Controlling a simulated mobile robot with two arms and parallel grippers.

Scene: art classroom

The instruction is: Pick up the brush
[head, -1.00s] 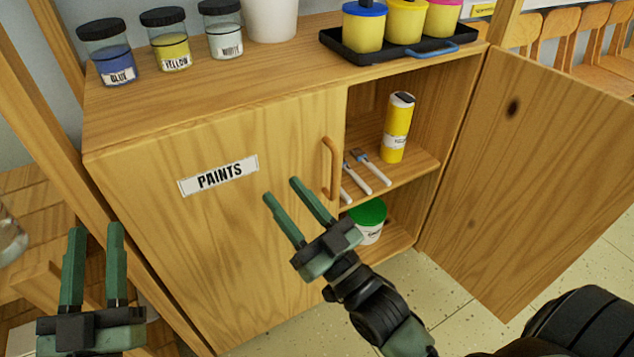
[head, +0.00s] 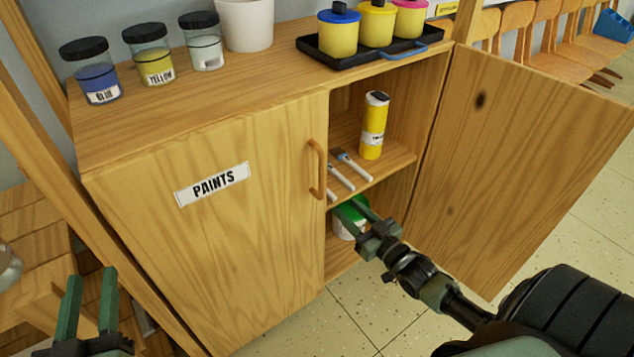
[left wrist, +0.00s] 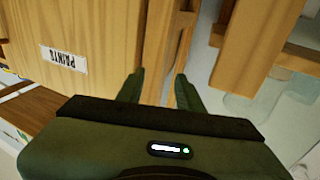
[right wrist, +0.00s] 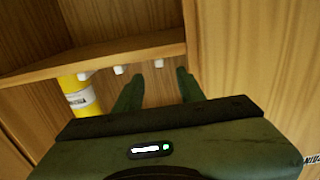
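Several brushes lie on the middle shelf of the cabinet's open right half. Two show clearly in the head view, a right brush (head: 352,166) and a left brush (head: 341,178), with pale handles toward the front. Another handle is mostly hidden by the closed door. In the right wrist view, white handle ends (right wrist: 121,69) show along the shelf edge. My right gripper (head: 348,204) is open and empty at the cabinet opening, below and in front of the brushes in the head view. My left gripper (head: 92,277) is open and empty, left of the cabinet.
The closed left door (head: 215,235) and its handle (head: 318,170) border the opening on the left; the open door (head: 520,150) is on the right. A yellow bottle (head: 374,125) stands beside the brushes. A green-lidded tub (head: 345,228) sits below. Jars (head: 91,75) and a black tray (head: 330,57) are on top.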

